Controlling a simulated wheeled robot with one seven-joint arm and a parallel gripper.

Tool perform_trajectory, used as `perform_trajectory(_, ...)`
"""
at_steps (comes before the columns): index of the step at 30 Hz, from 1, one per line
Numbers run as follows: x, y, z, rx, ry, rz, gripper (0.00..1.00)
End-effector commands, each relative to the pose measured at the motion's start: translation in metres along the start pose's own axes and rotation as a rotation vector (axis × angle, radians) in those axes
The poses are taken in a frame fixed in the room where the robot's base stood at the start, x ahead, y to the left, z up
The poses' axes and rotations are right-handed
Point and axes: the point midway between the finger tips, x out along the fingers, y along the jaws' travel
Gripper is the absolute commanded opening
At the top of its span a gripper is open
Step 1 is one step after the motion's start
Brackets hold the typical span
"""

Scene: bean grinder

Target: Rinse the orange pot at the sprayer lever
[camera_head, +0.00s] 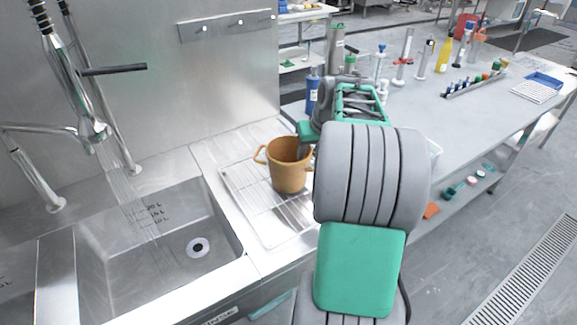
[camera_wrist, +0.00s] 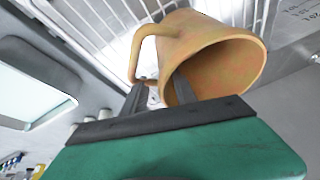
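The orange pot (camera_head: 288,172) is upright over the wire drying rack beside the sink; whether its base touches the rack is unclear. One handle shows on its left. My gripper (camera_wrist: 160,84) is at its right side, largely hidden by my arm in the head view. In the wrist view the pot (camera_wrist: 215,60) shows its open mouth and other handle, with one finger by that handle and the other at the rim. Whether they clamp it is unclear. The sprayer lever (camera_head: 113,69) is a dark bar at upper left, apart from the pot. Thin water streams fall below the sprayer head (camera_head: 97,132).
The sink basin (camera_head: 165,270) with its drain lies left of the drying rack (camera_head: 248,209). A second faucet (camera_head: 35,180) stands at far left. Bottles, including a yellow one (camera_head: 446,54), and a rack of small items stand on the right bench (camera_head: 440,125).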

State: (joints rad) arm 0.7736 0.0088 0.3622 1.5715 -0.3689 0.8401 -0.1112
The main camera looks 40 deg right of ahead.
Motion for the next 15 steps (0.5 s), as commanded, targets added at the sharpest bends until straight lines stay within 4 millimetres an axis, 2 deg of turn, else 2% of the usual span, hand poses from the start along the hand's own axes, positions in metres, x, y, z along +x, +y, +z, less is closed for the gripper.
perform_trajectory(2, -0.0001, -0.0005, 0.0000, -0.001, 0.000, 0.000, 0.34)
perform_trajectory(15, -0.0002, -0.0010, -0.0001, -0.002, -0.001, -0.001, 0.00)
